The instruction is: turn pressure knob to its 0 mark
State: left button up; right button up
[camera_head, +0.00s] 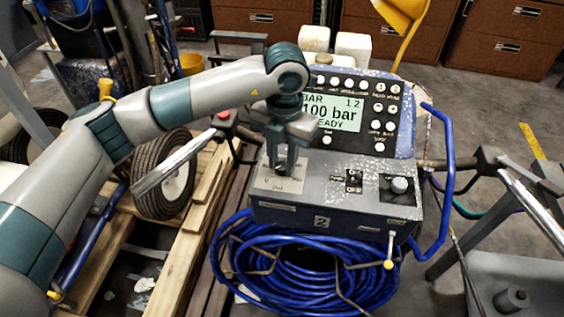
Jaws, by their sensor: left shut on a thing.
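My left gripper (283,167) points down at the left of the machine's grey control box (330,187). It is shut on the pressure knob, over a pale dial plate (267,184). The fingers hide most of the knob, and its pointer and the 0 mark cannot be made out. The display (332,113) above reads "100 bar" with "READY" below it. My right gripper is not in view.
A coiled blue hose (300,262) hangs below the box. Metal handlebars (172,162) stick out on both sides. Wooden pallets (185,255) lie at left.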

aim_at(284, 166)
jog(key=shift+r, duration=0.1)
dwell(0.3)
pick_arm(q)
jog(key=o, duration=1.1)
jog(key=shift+c, duration=0.2)
jog(key=shift+r, duration=0.1)
jog(key=shift+r, duration=0.55)
notch_tip(284, 166, up, 16)
jog(key=b, duration=0.1)
jog(key=shift+s+d, duration=0.15)
jog(key=shift+d, duration=0.1)
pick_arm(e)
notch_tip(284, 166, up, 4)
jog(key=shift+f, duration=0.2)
pick_arm(q)
jog(key=shift+r, duration=0.1)
